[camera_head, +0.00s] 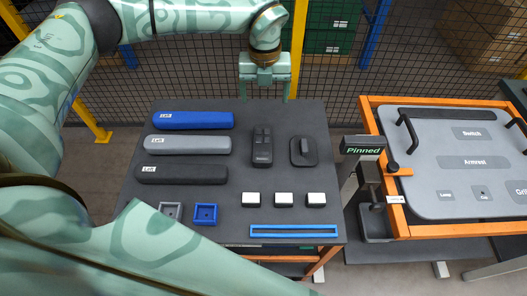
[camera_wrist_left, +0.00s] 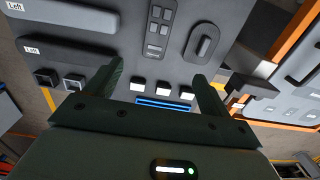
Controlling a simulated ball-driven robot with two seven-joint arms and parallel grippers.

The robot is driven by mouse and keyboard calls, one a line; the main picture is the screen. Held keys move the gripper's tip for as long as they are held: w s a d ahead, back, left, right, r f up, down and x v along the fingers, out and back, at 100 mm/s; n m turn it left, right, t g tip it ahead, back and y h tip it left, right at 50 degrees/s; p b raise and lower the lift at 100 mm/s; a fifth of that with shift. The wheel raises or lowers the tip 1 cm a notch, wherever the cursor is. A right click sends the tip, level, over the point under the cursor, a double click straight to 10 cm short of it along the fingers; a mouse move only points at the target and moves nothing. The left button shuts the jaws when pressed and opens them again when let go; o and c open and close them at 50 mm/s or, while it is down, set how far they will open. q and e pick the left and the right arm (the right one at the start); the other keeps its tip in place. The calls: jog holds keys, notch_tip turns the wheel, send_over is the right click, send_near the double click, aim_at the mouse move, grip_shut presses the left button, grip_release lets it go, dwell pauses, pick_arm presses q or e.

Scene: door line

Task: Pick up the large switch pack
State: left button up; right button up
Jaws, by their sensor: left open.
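The large switch pack (camera_head: 262,147) is a dark, upright-lying panel with several buttons, flat on the dark table (camera_head: 215,120). It also shows near the top middle of the left wrist view (camera_wrist_left: 158,28). A smaller dark plate with one raised knob (camera_head: 303,151) lies just to its right. My left gripper (camera_head: 265,97) is open and empty beyond the table's far edge in the head view, in line with the pack and apart from it. In the left wrist view its two fingers (camera_wrist_left: 157,72) stand wide apart. My right gripper is not in view.
Blue (camera_head: 193,121), grey (camera_head: 188,145) and black (camera_head: 182,174) pads lie at the left. White blocks (camera_head: 284,200), small trays (camera_head: 205,214) and a blue strip (camera_head: 292,231) lie nearer. An orange-framed fixture (camera_head: 460,160) and a "Pinned" sign (camera_head: 363,151) stand right. Mesh fence (camera_head: 330,75) is behind.

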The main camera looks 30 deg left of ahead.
pick_arm(q)
notch_tip(320, 180, down, 6)
jog(key=b, duration=0.4)
send_over(263, 143)
jog(key=f, duration=0.9)
jog(key=shift+s+d+f, duration=0.2)
jog(key=shift+d, duration=0.15)
jog(key=f, duration=0.4)
jog(key=f+b, duration=0.1)
jog(key=f, duration=0.1)
jog(key=shift+w+a+f, duration=0.1)
jog(key=shift+w+a, duration=0.15)
jog(key=shift+a, duration=0.15)
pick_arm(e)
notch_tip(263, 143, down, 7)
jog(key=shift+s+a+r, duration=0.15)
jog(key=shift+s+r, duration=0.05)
pick_arm(q)
jog(key=c, duration=1.1)
